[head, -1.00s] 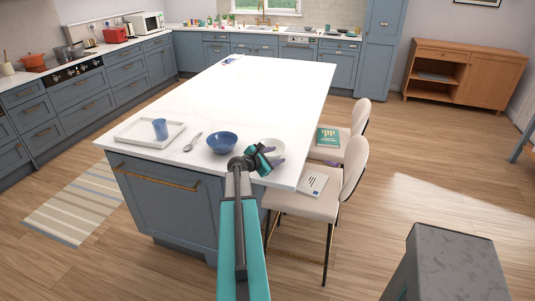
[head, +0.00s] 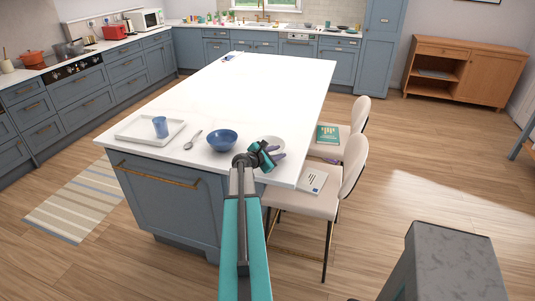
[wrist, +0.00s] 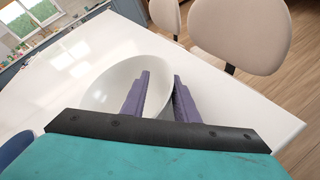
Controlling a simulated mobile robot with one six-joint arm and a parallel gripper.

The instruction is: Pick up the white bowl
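The white bowl (head: 275,142) stands on the white island top near its right front edge, partly hidden behind my gripper (head: 280,154) in the head view. In the wrist view the white bowl (wrist: 118,82) lies just ahead, with my gripper's two purple fingers (wrist: 160,88) in front of it. The left finger overlaps the inside of the bowl and the right finger overlaps its right rim. The fingers are apart with a gap between them. I cannot tell whether either finger touches the bowl.
A blue bowl (head: 222,140) stands left of the white bowl, with a spoon (head: 193,140) and a white tray (head: 150,130) holding a blue cup (head: 160,127) further left. Chairs (head: 318,193) stand along the island's right side. The island's far half is mostly clear.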

